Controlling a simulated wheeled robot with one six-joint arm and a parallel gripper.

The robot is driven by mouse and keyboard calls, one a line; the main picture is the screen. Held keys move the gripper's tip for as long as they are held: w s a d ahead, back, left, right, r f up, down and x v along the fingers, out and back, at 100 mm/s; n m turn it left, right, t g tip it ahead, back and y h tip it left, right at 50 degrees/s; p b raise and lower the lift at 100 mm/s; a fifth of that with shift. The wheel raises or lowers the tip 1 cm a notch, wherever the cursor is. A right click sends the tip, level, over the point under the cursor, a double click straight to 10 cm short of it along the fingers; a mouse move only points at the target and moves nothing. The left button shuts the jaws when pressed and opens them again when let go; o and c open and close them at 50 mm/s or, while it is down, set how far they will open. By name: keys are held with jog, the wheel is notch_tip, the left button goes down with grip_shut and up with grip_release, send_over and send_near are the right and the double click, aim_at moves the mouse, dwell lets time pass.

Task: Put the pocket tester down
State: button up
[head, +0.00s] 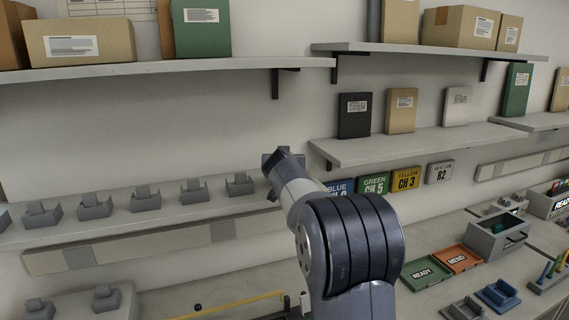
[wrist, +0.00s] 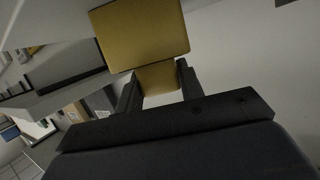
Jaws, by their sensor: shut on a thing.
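My gripper (wrist: 160,80) shows in the wrist view, its two dark fingers shut on a yellow block-shaped thing, which I take to be the pocket tester (wrist: 140,35). A narrower part of it sits between the fingers and a wider part extends beyond them. No face with markings shows. In the head view my arm reaches up toward the wall shelves; the fingers and the tester cannot be made out there. Whether the tester touches any surface cannot be told.
A long shelf (head: 150,215) with several grey cradles (head: 95,206) runs along the left wall. Colour signs (head: 373,184) hang under the right shelf (head: 420,144). The bench below holds a green READY tray (head: 428,272), an orange MEND tray (head: 459,258) and a grey bin (head: 497,240).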

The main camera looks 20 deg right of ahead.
jog(key=shift+r, duration=0.1)
jog(key=o, duration=1.1)
jog(key=shift+s, duration=0.1)
jog(key=b+v, duration=0.4)
jog(key=v, duration=0.8)
jog(key=shift+d, duration=0.1)
